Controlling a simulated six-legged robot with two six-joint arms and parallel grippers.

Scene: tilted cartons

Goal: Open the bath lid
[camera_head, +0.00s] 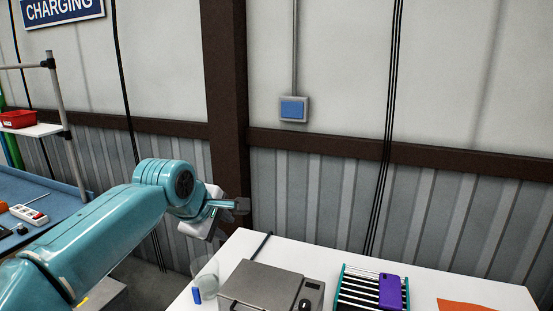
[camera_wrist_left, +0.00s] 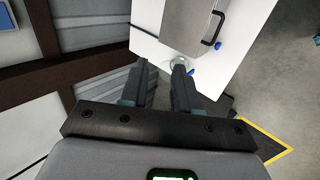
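The bath (camera_head: 262,284) is a grey metal box on the white table, cut off by the bottom edge of the head view. Its flat top looks closed. In the wrist view the bath (camera_wrist_left: 180,18) is at the top, with a black bar handle (camera_wrist_left: 217,30) along its side. My left gripper (camera_head: 241,205) is in the air behind and left of the bath, beyond the table's back left corner. In the wrist view the two fingers of the left gripper (camera_wrist_left: 161,66) are apart with nothing between them. My right gripper is in neither view.
A clear glass vessel (camera_head: 206,272) and a blue cap-like piece (camera_head: 196,295) stand left of the bath on the white table (camera_head: 333,256). Right of it are a rack (camera_head: 362,290) with a purple phone-like object (camera_head: 390,291) and an orange sheet (camera_head: 462,305). A wall stands behind.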

